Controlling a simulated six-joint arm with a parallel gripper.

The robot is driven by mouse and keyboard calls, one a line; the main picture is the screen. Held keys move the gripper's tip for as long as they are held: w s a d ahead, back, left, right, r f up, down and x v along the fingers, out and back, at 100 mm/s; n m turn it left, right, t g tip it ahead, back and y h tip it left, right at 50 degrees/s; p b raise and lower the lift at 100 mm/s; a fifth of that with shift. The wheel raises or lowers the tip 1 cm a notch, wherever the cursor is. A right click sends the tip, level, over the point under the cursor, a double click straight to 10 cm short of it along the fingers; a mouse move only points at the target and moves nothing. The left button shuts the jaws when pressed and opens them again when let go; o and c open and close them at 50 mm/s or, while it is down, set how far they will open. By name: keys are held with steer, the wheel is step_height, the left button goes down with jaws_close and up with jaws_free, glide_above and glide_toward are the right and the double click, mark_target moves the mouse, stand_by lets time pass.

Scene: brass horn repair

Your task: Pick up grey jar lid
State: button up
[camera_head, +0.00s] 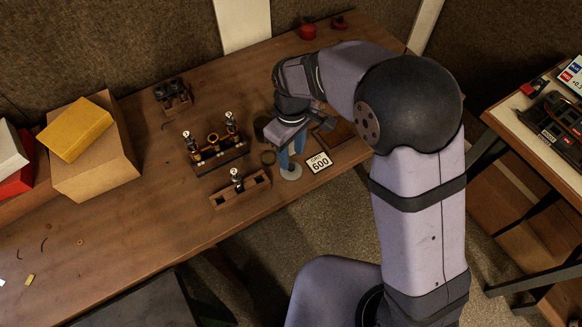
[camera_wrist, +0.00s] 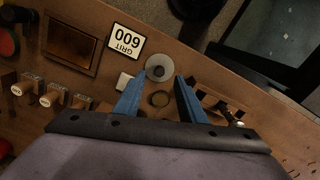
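The grey jar lid (camera_head: 291,172) is a flat round disc with a small paler spot at its centre. It lies on the wooden bench near the front edge. In the wrist view the lid (camera_wrist: 160,64) shows just beyond and between my fingertips. My gripper (camera_wrist: 160,76) has two blue fingers, spread apart with nothing held between them. In the head view my gripper (camera_head: 288,163) points down just above the lid, and its fingers hide the area behind them. The exact height of the fingertips over the lid cannot be told.
A "GRIT 600" card (camera_head: 319,162) lies right of the lid, beside a shallow wooden tray (camera_head: 336,137). A dark round ring (camera_wrist: 160,99) sits between my fingers' bases. A wooden valve holder (camera_head: 240,190) stands to the left. Cardboard boxes (camera_head: 100,170) are farther left.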

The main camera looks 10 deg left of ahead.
mark_target(291, 166)
steer(key=shift+a+f+p, duration=0.1)
steer(key=shift+f+p, duration=1)
steer(key=shift+f, duration=1.3)
jaws_close()
